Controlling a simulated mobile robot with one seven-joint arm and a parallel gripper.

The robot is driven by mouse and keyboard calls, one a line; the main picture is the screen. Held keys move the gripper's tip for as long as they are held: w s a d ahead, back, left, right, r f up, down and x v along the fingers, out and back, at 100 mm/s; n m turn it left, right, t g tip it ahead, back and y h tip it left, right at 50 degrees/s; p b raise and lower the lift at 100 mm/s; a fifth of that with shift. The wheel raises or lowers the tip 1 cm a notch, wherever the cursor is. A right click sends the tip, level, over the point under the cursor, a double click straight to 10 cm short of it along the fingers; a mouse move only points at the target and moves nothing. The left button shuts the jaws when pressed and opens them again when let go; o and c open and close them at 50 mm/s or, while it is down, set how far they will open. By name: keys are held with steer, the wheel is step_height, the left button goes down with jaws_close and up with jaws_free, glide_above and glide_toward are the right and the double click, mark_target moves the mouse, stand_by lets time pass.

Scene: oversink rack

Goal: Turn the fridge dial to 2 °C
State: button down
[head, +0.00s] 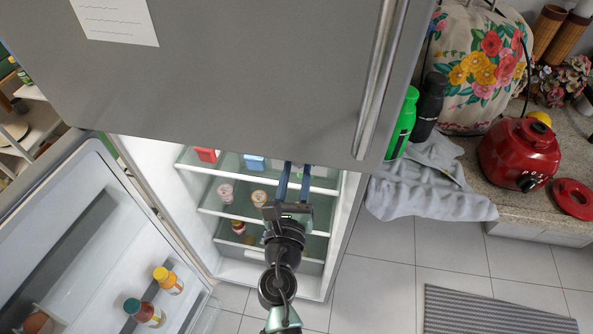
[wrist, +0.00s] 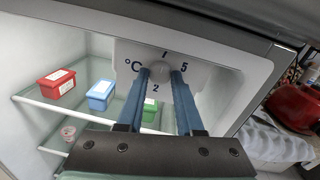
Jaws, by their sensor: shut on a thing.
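The fridge dial (wrist: 160,75) is a pale round knob on a white panel at the top inside the fridge (head: 330,272). A "5" shows right of it, a "2" below it and "°C" to its left; a slanted stroke above may be part of a numeral. I cannot tell where its pointer points. My gripper (wrist: 161,73) is shut on the dial, one blue finger on each side, partly covering it. In the head view my gripper (head: 294,180) reaches into the fridge's upper part, and the dial is hidden there.
The lower fridge door (head: 75,240) stands open at left with bottles on it. The upper door (head: 250,70) is closed above my arm. Shelves hold a red box (wrist: 56,83), a blue box (wrist: 101,95) and a green one (wrist: 150,110). A counter with a red blender (head: 519,152) is at right.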

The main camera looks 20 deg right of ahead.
steer(key=shift+w+a+f+n+g+h+b, duration=0.1)
steer(key=shift+n+g+h+b, duration=0.2)
steer(key=shift+n+b, duration=4.7)
steer(key=shift+s+r+n+g+h+b, duration=0.15)
steer(key=shift+n+h+b, duration=0.2)
steer(key=shift+n+b, duration=4.65)
steer(key=shift+w+a+f+n+g+h+b, duration=0.25)
steer(key=shift+n+b, duration=2.25)
steer(key=shift+n, duration=5)
steer(key=shift+s+d+r, duration=0.1)
steer(key=shift+d+r, duration=0.05)
steer(key=shift+d, duration=0.05)
steer(key=c, duration=0.6)
jaws_free()
steer(key=shift+o, duration=0.2)
